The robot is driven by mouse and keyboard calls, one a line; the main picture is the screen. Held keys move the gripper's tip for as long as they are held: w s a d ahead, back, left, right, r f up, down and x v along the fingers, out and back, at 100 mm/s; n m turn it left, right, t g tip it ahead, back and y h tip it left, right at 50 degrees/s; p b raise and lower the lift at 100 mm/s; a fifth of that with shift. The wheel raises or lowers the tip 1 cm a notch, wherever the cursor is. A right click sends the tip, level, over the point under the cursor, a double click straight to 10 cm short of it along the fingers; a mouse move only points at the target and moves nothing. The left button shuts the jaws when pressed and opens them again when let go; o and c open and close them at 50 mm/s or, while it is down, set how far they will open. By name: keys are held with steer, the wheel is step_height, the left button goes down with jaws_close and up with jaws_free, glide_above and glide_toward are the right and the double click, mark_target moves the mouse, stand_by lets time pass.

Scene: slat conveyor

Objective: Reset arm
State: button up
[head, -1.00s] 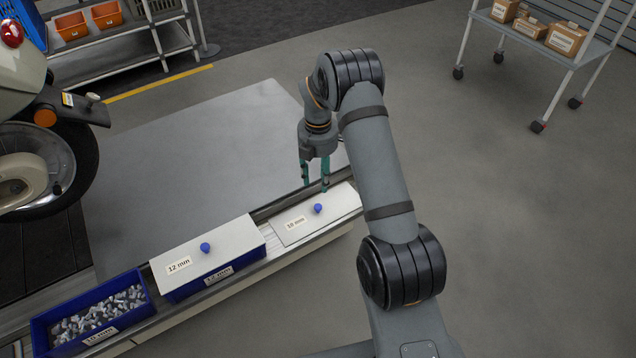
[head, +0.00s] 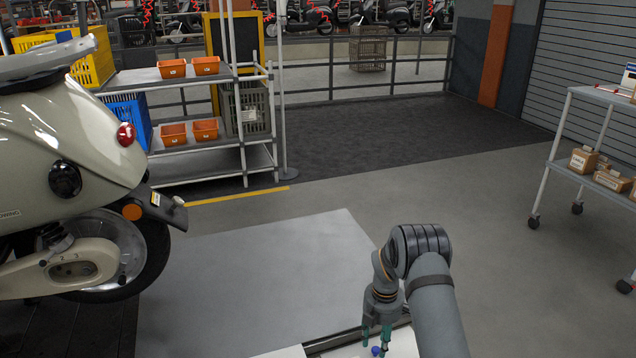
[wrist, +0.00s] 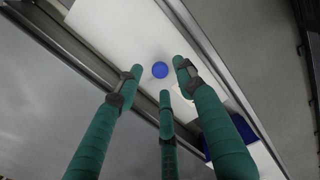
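My gripper (head: 376,338) has green fingers pointing down, spread apart with nothing between them. It is just above a white lid (head: 403,343) with a blue knob (head: 375,351) at the bottom edge of the head view. In the wrist view the white lid (wrist: 110,28) lies below the fingers, and its blue knob (wrist: 160,70) shows between the open fingertips (wrist: 158,78), apparently untouched. A label on the lid is mostly hidden behind a finger. Part of a blue bin (wrist: 243,128) shows beside the right finger. Another white lid (head: 283,353) is barely in the head view.
A cream scooter (head: 65,150) stands at the left. A shelf rack (head: 215,160) with orange bins (head: 205,66) is behind it. A cart (head: 560,172) with cardboard boxes (head: 583,160) stands at the right. The grey floor (head: 480,190) between them is clear.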

step_height(320, 180, down, 2)
steer(key=shift+f, duration=0.2)
steer(key=shift+r+p, duration=0.55)
steer(key=shift+r, duration=1.5)
